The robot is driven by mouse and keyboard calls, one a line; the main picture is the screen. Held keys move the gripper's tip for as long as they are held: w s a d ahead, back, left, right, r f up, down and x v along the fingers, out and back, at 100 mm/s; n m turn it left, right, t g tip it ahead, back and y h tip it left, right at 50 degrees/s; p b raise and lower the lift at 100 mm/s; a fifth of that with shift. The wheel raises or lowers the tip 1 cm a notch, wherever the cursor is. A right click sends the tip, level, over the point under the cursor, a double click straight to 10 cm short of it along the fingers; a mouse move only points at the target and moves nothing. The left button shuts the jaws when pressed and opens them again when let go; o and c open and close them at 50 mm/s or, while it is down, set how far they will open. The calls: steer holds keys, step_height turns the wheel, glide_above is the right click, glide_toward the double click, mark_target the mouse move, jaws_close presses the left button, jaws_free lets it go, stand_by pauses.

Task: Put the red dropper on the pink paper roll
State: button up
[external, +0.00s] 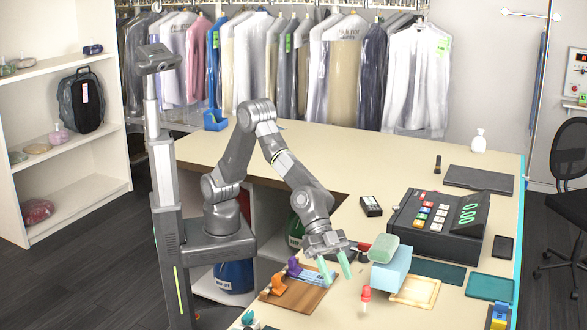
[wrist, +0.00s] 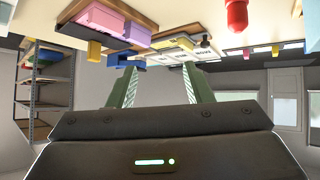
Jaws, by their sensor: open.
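The red dropper (external: 366,293) stands upright on the bench near its front edge, with a red bulb over a pale lower part. A red shape at the top of the wrist view (wrist: 237,14) looks like its bulb. My gripper (external: 335,268) is open and empty, with green fingers pointing down, left of the dropper and apart from it. The fingers (wrist: 160,75) also show spread in the wrist view, nothing between them. I cannot make out a pink paper roll for certain in either view.
A brown board (external: 300,295) with orange and purple items lies left of the dropper. A light blue box (external: 391,270) with a green translucent piece on top stands behind it, beside a wooden-framed tray (external: 415,291). A dark till (external: 438,222) stands farther back.

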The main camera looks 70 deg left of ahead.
steer(key=a+f+n+t+h, duration=0.1)
steer(key=a+f+t, duration=0.1)
steer(key=n+t+b, duration=0.2)
steer(key=n+t, duration=0.1)
steer(key=t, duration=0.2)
glide_toward(366, 296)
steer(key=p+x, duration=0.1)
steer(key=x, duration=0.3)
steer(key=w+x, duration=0.1)
steer(key=x, duration=0.4)
steer(key=shift+a+r+p, duration=0.1)
steer(key=shift+r+p, duration=0.05)
steer(key=shift+p, duration=0.25)
jaws_close()
